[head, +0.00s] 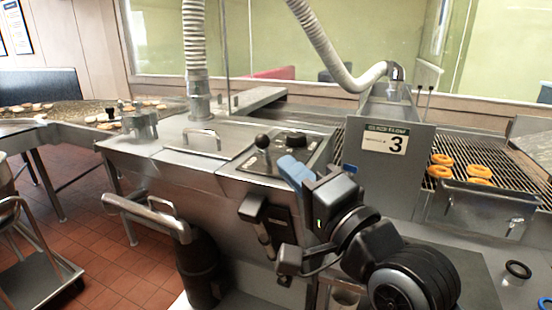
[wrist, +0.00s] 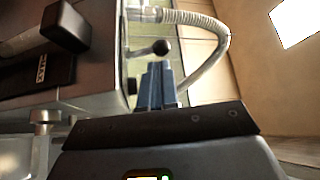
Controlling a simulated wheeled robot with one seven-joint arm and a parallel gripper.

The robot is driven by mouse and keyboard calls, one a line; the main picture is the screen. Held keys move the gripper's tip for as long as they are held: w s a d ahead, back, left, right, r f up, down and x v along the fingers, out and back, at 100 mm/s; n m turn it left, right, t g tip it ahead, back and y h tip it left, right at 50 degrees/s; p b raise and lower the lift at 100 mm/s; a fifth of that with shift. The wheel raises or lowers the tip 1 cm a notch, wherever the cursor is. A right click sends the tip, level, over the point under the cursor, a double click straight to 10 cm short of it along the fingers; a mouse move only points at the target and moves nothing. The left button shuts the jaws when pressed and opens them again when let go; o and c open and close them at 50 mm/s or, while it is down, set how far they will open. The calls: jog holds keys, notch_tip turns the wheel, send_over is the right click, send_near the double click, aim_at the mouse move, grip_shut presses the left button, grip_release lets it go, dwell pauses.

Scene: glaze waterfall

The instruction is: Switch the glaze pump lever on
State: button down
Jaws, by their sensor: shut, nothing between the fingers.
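A short lever with a black ball knob (head: 262,141) stands on the sloped control panel (head: 256,168) of the steel glaze machine, tilted slightly left. The knob also shows in the wrist view (wrist: 161,47), just past my fingertips. A second, thicker black-ended lever (head: 253,207) sits on a black plate on the machine's front; it is large at upper left in the wrist view (wrist: 66,26). No readable label tells me which is the glaze pump lever. My gripper (head: 288,162), with blue fingers, is shut and empty at the panel's front right edge, apart from the ball knob in the head view.
A black rotary knob (head: 295,137) is behind the fingers on the panel. A lid with a metal handle (head: 203,138) lies left. The housing marked 3 (head: 398,145) stands right, beside a wire conveyor with several donuts (head: 441,172). A curved hose (head: 335,60) hangs above. Open air lies over the panel.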

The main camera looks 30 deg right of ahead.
aim_at(266, 146)
jog(key=shift+w+a+r+p, duration=0.1)
jog(key=shift+w+r+p, duration=0.1)
jog(key=shift+w, duration=0.6)
jog(key=shift+w+d+r+p, duration=0.1)
jog(key=shift+w+r+p, duration=0.05)
jog(key=shift+w, duration=0.6)
jog(key=shift+w+a+r+p, duration=0.1)
jog(key=shift+w+r+p, duration=0.1)
jog(key=shift+w, duration=0.6)
